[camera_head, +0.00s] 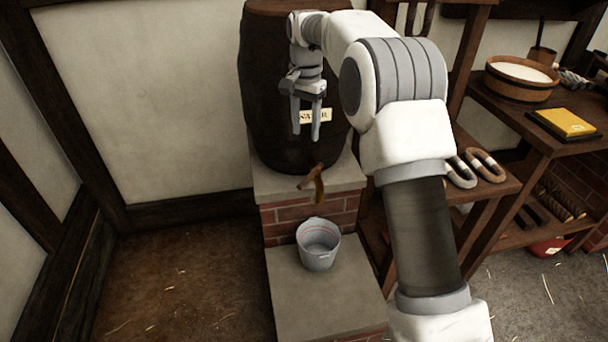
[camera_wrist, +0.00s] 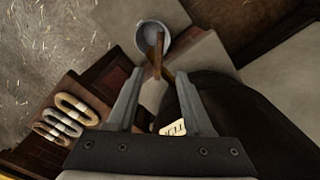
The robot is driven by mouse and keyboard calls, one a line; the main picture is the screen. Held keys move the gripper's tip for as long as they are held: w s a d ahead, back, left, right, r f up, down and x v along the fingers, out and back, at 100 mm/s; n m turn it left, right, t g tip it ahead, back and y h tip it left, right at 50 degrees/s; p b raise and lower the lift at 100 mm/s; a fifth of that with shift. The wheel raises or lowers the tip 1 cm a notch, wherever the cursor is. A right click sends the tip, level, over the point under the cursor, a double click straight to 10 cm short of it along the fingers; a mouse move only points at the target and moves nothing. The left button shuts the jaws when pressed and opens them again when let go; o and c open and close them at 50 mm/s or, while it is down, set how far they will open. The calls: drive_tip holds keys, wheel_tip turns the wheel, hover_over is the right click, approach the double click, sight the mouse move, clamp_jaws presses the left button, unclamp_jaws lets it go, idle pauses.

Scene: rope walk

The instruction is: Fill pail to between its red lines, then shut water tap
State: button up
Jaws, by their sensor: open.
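A grey metal pail (camera_head: 318,243) stands upright on the lower stone step, below a wooden tap (camera_head: 314,185) on a dark barrel (camera_head: 270,85). Faint reddish lines show inside the pail; I cannot make out any water level. No stream is visible between tap and pail. A pale label on the barrel is partly hidden by my gripper. My gripper (camera_head: 306,135) is open and empty, pointing down in front of the barrel, above the tap. In the wrist view the tap (camera_wrist: 158,55) lies beyond the fingertips and overlaps the pail (camera_wrist: 150,32).
A wooden shelf at right holds rope coils (camera_head: 475,168). A bench beyond it carries a round wooden tub (camera_head: 520,80) and a yellow block (camera_head: 565,122). The stone step (camera_head: 290,290) around the pail is bare. The floor at left is open.

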sight(306, 179)
wheel_tip(306, 179, down, 15)
drive_tip(key=b, duration=0.4)
drive_tip(key=shift+f, duration=0.15)
drive_tip(key=shift+c, duration=0.2)
clamp_jaws()
idle(1.0)
